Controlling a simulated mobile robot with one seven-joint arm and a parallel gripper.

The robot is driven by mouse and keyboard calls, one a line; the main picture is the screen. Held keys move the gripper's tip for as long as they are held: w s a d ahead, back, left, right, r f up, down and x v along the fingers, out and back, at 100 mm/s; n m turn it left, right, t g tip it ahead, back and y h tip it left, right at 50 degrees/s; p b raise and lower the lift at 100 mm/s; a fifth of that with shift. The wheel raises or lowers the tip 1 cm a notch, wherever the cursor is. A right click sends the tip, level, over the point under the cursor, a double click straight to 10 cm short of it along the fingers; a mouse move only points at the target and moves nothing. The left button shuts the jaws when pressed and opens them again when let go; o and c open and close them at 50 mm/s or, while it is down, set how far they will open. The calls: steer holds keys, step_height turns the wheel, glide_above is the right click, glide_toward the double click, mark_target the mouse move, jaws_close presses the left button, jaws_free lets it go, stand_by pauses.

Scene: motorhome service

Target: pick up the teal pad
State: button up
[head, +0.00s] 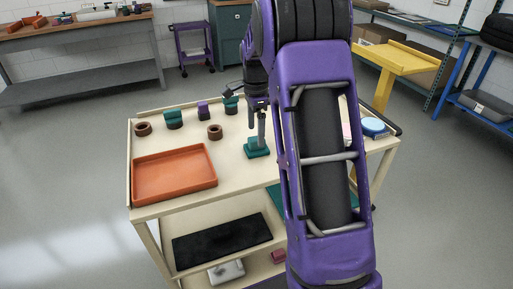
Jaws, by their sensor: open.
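A teal pad (258,149) lies on the cream top of the cart, to the right of the orange tray. My gripper (257,126) points down just above the pad, its fingers apart and empty. One fingertip seems to reach the pad's upper edge; I cannot tell whether it touches. My own purple arm fills the middle of the view and hides the part of the cart top right of the pad.
An orange tray (174,202) stands at the cart's front left. Two brown rings (143,129) (215,132), two teal pieces (173,119) (231,105) and a purple block (203,110) stand behind it. A blue round thing (374,126) is at the right. The lower shelf holds a black mat (222,241).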

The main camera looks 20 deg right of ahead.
steer(key=f, duration=0.2)
steer(key=f+b, duration=0.1)
steer(key=f, duration=0.1)
steer(key=shift+s+f, duration=0.2)
steer(key=shift+f, duration=0.1)
steer(key=c, duration=1.3)
step_height(320, 180, up, 10)
steer(key=shift+r+p, duration=0.1)
steer(key=shift+p, duration=0.95)
steer(key=o, duration=0.6)
steer(key=c, duration=0.4)
steer(key=shift+d, duration=0.15)
